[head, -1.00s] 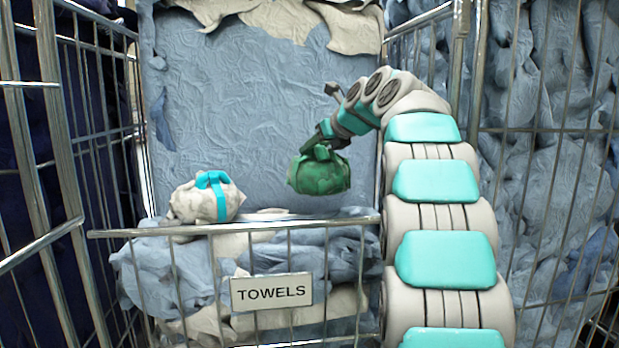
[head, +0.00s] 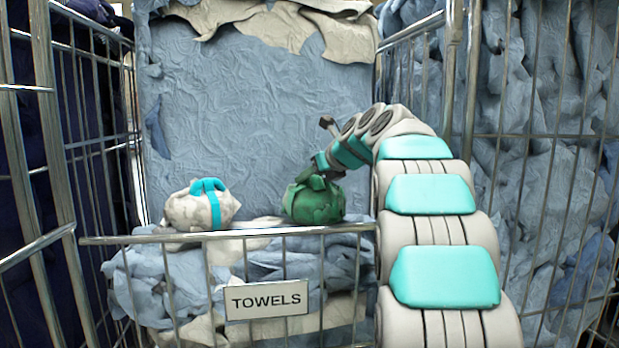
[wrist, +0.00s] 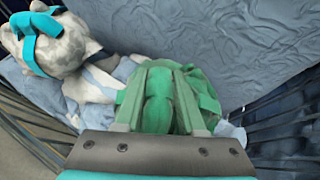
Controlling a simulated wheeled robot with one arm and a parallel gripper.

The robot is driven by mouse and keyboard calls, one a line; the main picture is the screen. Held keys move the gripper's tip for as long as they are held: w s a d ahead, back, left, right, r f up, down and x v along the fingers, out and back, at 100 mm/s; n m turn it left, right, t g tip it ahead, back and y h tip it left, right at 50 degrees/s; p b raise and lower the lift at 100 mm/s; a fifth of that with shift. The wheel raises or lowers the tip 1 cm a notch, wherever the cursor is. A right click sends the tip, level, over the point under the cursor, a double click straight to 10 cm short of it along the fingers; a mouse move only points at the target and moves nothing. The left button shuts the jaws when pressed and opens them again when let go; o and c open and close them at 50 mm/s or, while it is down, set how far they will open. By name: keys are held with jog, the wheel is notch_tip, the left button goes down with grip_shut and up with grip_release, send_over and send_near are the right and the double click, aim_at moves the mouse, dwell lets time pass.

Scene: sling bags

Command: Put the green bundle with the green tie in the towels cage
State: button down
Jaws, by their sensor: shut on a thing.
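The green bundle with the green tie (head: 314,204) is held by my gripper (head: 322,178) just above and behind the front rail of the towels cage (head: 150,239), on the right side. In the wrist view the green bundle (wrist: 166,98) sits between the two fingers of my gripper (wrist: 172,95), which is shut on it. Blue and cream cloths lie below it in the cage. I cannot tell whether the bundle touches them. The cage front carries a "TOWELS" sign (head: 266,300).
A white bundle with a turquoise tie (head: 198,208) rests on the cloths at the left of the cage; it also shows in the wrist view (wrist: 48,45). Wire cages with blue cloth stand at right (head: 540,190) and left. A blue cloth wall (head: 255,110) rises behind.

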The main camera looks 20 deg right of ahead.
jog(key=c, duration=0.5)
grip_release()
jog(key=shift+f, duration=0.1)
jog(key=v, duration=1.2)
jog(key=shift+p, duration=0.35)
